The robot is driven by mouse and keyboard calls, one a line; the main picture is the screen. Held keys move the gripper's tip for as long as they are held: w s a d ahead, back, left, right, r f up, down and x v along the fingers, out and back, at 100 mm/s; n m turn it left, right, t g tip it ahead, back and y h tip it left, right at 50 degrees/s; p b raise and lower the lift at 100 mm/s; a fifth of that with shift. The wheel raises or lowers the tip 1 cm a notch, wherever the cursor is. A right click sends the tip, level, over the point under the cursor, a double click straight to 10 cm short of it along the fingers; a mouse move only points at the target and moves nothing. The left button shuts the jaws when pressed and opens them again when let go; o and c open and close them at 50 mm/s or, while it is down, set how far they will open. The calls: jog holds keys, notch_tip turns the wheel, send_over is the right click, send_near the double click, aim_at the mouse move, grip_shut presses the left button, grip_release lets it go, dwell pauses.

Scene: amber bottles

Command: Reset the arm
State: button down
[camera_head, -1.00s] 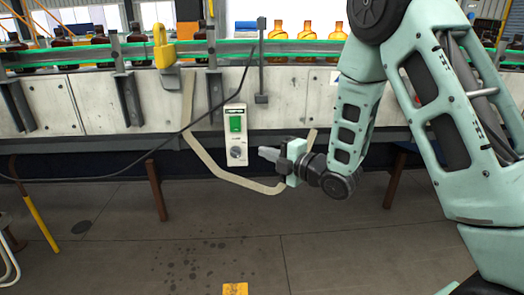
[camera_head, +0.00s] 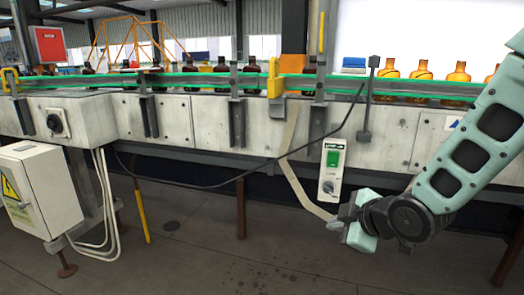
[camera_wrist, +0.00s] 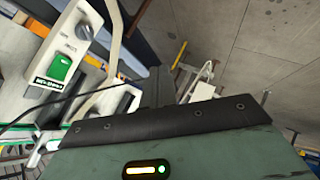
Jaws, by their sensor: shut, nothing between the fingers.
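My arm comes in from the right edge of the head view. My gripper (camera_head: 342,218) is at its lower left end, in front of the conveyor's lower edge. It looks shut and holds nothing. It is just right of and below a pale control box (camera_head: 331,172) with a green switch and a knob, and looks apart from it. In the wrist view the control box (camera_wrist: 68,52) is at the upper left, seen tilted. My gripper's dark body fills the bottom of that view; its fingertips cannot be made out there.
A conveyor (camera_head: 180,115) with a green rail runs across the head view, carrying dark and amber bottles (camera_head: 420,75). A yellow lever (camera_head: 275,78) hangs on its front. A white electrical cabinet (camera_head: 38,190) stands at the left. The floor (camera_head: 190,255) below is mostly open.

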jog(key=s+a+r+m+g+h, duration=0.15)
jog(key=s+m+g, duration=0.3)
jog(key=s, duration=0.95)
jog(key=s+a+r+m+g+h, duration=0.1)
jog(key=s+m+g+h, duration=0.3)
jog(key=s, duration=1)
notch_tip(320, 180, up, 22)
jog(key=n+y+p, duration=0.1)
jog(key=p, duration=2.1)
jog(key=shift+w+f+g+y+p, duration=0.2)
jog(key=shift+w+g+y+p, duration=0.15)
jog(key=shift+w+p, duration=0.1)
